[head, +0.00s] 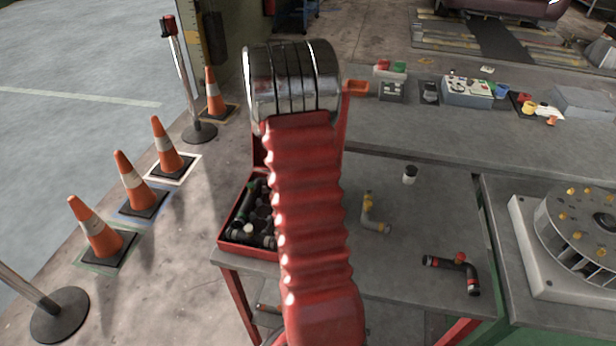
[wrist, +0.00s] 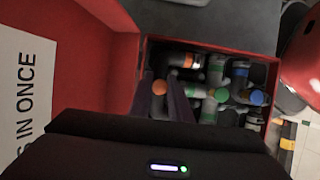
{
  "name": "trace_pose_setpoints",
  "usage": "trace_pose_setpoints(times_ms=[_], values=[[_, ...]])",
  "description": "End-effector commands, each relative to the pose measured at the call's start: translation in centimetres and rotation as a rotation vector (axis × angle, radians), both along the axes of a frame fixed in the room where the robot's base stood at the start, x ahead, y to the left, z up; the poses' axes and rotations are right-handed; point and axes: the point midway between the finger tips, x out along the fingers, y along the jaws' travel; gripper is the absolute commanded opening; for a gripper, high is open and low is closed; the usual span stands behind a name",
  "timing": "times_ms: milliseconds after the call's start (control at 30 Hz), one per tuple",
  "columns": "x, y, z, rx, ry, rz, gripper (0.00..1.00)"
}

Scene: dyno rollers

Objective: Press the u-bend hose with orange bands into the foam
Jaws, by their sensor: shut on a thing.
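In the wrist view my gripper (wrist: 164,98) reaches down into an open red case (wrist: 245,54). Its dark fingers are shut on a dark hose piece with an orange end (wrist: 158,87), which looks like the u-bend hose with orange bands. Its full shape is hidden by the fingers. Another orange band (wrist: 188,60) shows just beyond, beside a pale fitting; I cannot tell whether it is the same hose. The case (head: 232,242) stands on the bench's left end in the head view, where my red arm hides the gripper. No foam can be made out clearly.
Several dark fittings with green, blue and orange marks (wrist: 217,75) crowd the case beside my fingers. The raised lid (wrist: 112,50) stands at left. A red-banded hose (head: 455,268), a yellow-capped elbow (head: 374,218) and a small white-topped piece (head: 410,174) lie on the bench.

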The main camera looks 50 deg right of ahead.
Motion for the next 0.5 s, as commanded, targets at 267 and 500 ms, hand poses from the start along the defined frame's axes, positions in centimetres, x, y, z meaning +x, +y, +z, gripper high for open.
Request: trace_pose_setpoints(times_ms=[267,500], values=[[0.0,0.01,-0.41,0.0,0.0,0.0,0.0],[0.0,0.01,-0.44,0.0,0.0,0.0,0.31]])
